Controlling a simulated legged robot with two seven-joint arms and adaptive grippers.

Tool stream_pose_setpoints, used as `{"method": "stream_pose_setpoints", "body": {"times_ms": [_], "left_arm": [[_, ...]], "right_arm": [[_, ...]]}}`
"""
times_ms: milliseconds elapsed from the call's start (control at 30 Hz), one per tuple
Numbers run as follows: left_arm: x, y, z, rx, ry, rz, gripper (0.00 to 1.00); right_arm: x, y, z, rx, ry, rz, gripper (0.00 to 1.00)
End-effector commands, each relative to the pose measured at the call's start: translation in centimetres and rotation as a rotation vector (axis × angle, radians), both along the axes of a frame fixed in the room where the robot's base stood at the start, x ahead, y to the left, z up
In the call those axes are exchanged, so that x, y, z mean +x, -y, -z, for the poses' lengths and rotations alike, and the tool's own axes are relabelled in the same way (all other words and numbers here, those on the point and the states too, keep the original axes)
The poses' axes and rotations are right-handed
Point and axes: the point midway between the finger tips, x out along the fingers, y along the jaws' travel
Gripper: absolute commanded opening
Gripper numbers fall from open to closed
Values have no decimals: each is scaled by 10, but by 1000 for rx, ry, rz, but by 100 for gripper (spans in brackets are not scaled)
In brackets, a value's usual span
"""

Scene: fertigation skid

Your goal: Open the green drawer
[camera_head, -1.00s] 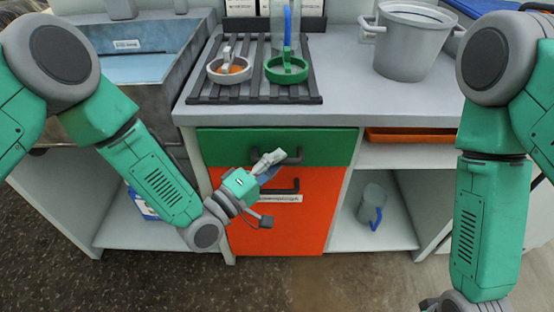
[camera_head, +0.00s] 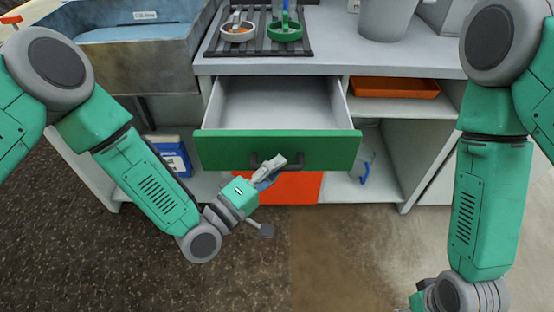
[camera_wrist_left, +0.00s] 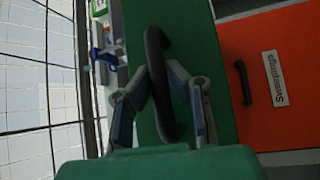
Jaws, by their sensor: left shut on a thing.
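The green drawer (camera_head: 220,149) is pulled out from the cabinet in the head view, and its grey inside looks empty. Its dark handle (camera_head: 315,157) is on the middle of the green front. My left gripper (camera_head: 270,167) is at the handle. In the left wrist view the two fingers of my left gripper (camera_wrist_left: 168,95) are on either side of the dark handle (camera_wrist_left: 157,50), shut on it, with the green drawer front (camera_wrist_left: 193,35) behind. My right arm hangs at the right of the head view; its fingers are outside the picture.
Below is an orange door (camera_head: 295,188), labelled "Sweepings" in the left wrist view. A grey pot (camera_head: 383,20) and a rack (camera_head: 260,48) with a white ring (camera_head: 238,36) and a green ring (camera_head: 285,33) stand on the counter. An orange tray (camera_head: 395,88) lies on the right shelf.

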Motion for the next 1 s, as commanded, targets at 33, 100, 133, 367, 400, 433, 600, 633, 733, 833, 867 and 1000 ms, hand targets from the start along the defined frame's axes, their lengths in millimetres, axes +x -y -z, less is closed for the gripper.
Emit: {"method": "stream_pose_setpoints", "body": {"times_ms": [33,100,133,367,400,433,600,633,733,833,867,1000], "left_arm": [[-2,-1,5,9,-10,0,0],[-3,-1,5,10,-10,0,0],[-3,-1,5,10,-10,0,0],[-3,-1,6,11,-11,0,0],[-3,-1,6,11,-11,0,18],[-3,-1,6,11,-11,0,28],[-3,-1,3,6,-6,0,34],[-3,-1,3,6,-6,0,34],[-3,-1,2,5,-4,0,34],[-5,-3,2,4,-4,0,34],[-7,-5,3,4,-4,0,34],[-21,-20,6,3,-8,-2,34]], "right_arm": [[0,0,0,0,0,0,40],[0,0,0,0,0,0,40],[0,0,0,0,0,0,40],[0,0,0,0,0,0,40],[0,0,0,0,0,0,40],[0,0,0,0,0,0,40],[0,0,0,0,0,0,40],[0,0,0,0,0,0,40],[0,0,0,0,0,0,40],[-2,0,-1,0,2,0,40],[-2,0,-1,0,2,0,40],[-2,0,-1,0,2,0,40]]}}
